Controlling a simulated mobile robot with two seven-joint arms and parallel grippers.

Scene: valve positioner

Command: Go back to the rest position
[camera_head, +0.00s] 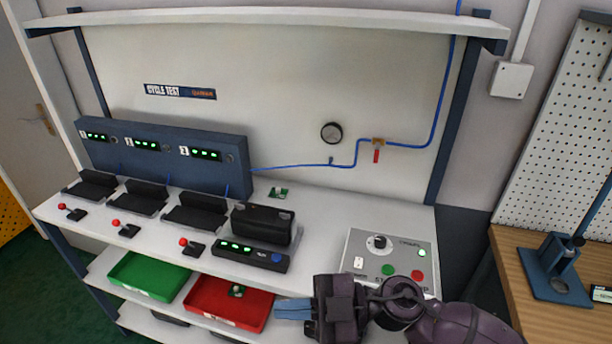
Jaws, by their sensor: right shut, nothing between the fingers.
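My right gripper (294,308) comes in from the lower right on a dark arm. Its blue fingers are shut and empty, and they point left beside the red tray. In this view it overlaps the front edge of the bench (330,205). My left gripper is not in the picture. A control box (390,255) with a knob, a green button and a red button sits on the bench behind my right arm. The arm hides its lower edge. A black block (263,223) stands behind a display unit (249,254) with green lights.
A green tray (148,274) and a red tray (228,303) holding a small green board lie on the lower shelf. Several black fixtures (195,212) and red-knobbed levers (191,246) line the bench left. A wooden table (540,318) with a blue press (556,268) stands right.

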